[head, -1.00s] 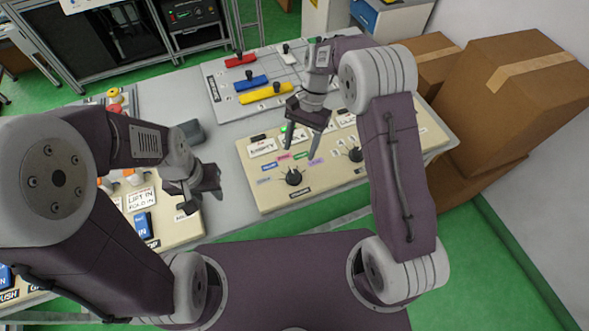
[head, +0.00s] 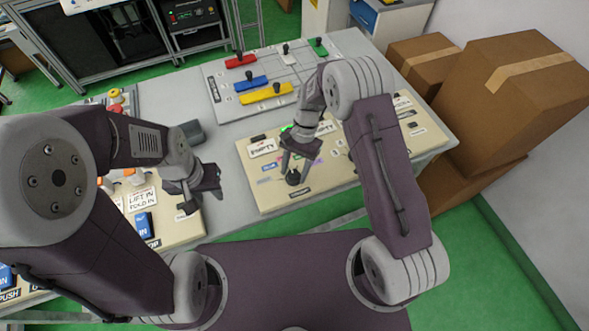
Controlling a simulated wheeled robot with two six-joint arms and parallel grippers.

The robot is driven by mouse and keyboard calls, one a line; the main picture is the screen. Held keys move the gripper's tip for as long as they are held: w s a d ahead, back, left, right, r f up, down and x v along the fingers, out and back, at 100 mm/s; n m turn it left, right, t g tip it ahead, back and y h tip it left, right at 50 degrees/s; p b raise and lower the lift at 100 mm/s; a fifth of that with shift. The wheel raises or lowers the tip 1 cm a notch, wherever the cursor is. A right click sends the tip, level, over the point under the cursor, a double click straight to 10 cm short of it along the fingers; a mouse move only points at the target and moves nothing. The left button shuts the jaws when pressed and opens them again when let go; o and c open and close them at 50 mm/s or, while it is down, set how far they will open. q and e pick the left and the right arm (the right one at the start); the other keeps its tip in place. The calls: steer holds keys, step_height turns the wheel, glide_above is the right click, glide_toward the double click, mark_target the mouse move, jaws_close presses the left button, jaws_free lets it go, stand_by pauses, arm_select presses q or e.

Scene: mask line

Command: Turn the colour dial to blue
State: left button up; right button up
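The colour dial (head: 293,179) is a black knob on the cream panel (head: 262,203), with small coloured labels in an arc behind it. A blue label (head: 265,181) lies to its left. My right gripper (head: 294,170) points down at the dial with its fingers apart, one to each side of the knob in the picture. Whether they touch the knob I cannot tell. The gripper hides some labels and the knob's pointer. My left gripper (head: 203,200) is open and empty, left of the panel, above the front of the left panel.
A board with red, blue, yellow and green sliders (head: 265,93) stands behind the panel. A grey block (head: 192,131) sits left of it. A left panel carries a blue button (head: 143,224). Cardboard boxes (head: 520,90) stand at the right.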

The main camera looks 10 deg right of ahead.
jaws_close()
steer(key=n+h+p, duration=0.1)
steer(key=n, duration=0.1)
steer(key=shift+w+a+r+n+g, duration=0.1)
steer(key=shift+n+g, duration=0.3)
steer(key=shift+a+n+h+p, duration=0.1)
steer(key=shift+n+h+p, duration=0.4)
steer(key=shift+n, duration=1.5)
steer(key=shift+h, duration=0.3)
steer(key=shift+o, duration=2.1)
jaws_free()
